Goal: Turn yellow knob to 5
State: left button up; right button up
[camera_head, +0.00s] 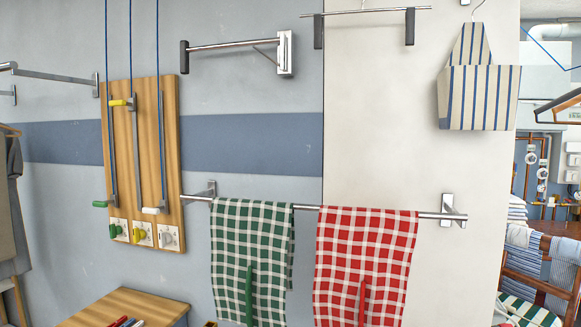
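The yellow knob (139,235) sits on a small white dial plate at the bottom of an upright wooden board (170,150) on the wall, at the left of the head view. It is the middle one of three knobs. A green knob (114,231) is to its left and a white knob (168,239) to its right. The dial marks are too small to read, so I cannot tell which number the yellow knob points to. Neither of my grippers shows in the head view.
Above the knobs hang a yellow handle (119,103), a green handle (99,204) and a white handle (151,211). A rail (305,207) with green (251,240) and red (366,250) checked towels runs right of the board. A wooden top (130,305) stands below.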

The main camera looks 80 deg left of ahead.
aim_at(139, 234)
jog(key=u, duration=3.5)
jog(key=k, duration=0.65)
jog(key=u, duration=1.05)
jog(key=i, duration=1.5)
jog(key=u, duration=0.6)
jog(key=i, duration=1.9)
jog(key=z, duration=1.6)
jog(key=i, duration=0.85)
jog(key=z, duration=0.85)
